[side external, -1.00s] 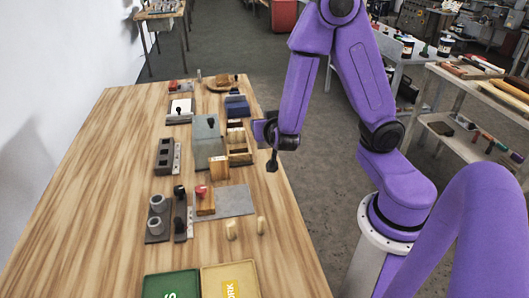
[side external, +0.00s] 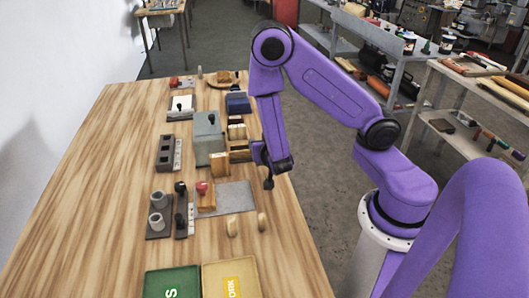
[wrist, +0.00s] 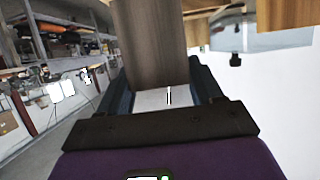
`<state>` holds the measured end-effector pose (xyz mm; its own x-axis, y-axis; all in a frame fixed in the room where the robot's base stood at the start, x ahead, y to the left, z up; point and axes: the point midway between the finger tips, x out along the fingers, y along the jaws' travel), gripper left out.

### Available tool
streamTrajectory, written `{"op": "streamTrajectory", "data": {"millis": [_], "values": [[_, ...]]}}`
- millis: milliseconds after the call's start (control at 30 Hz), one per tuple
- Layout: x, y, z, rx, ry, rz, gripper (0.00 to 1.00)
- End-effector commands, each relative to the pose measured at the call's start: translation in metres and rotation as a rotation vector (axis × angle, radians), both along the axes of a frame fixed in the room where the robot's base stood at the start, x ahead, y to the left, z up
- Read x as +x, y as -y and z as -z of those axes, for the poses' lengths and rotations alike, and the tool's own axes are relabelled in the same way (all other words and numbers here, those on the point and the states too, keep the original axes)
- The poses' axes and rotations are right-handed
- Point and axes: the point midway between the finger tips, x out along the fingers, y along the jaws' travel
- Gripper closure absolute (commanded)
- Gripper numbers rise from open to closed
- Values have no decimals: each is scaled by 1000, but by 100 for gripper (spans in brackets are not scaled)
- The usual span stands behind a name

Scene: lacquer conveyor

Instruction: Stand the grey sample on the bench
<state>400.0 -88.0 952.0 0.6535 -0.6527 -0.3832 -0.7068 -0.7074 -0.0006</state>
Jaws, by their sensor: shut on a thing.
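My gripper (wrist: 160,88) is shut on a grey-brown block with a faint grain (wrist: 150,42), which fills the gap between the jaws in the wrist view and runs out of the top of the frame. I take it for the grey sample. In the side view my gripper (side external: 268,182) is a small dark shape over the right edge of the wooden bench (side external: 110,185); the held block cannot be made out clearly there. My gripper looks raised above the bench top, just right of the grey mat.
A grey mat (side external: 234,197) lies near the bench's right edge, with a red-knobbed wooden stamp (side external: 206,198) at its left. Two small pale pegs stand in front. Green (side external: 172,284) and yellow (side external: 231,279) trays lie nearest. The bench's left side is clear.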

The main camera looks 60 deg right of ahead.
Motion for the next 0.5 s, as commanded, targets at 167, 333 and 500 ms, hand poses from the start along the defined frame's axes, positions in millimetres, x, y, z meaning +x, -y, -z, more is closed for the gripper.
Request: {"op": "streamTrajectory", "data": {"millis": [167, 333, 500], "values": [[0, 0, 21, -3, -3, -1, 65], [0, 0, 31, -1, 0, 1, 65], [0, 0, 32, -1, 1, 0, 65]]}}
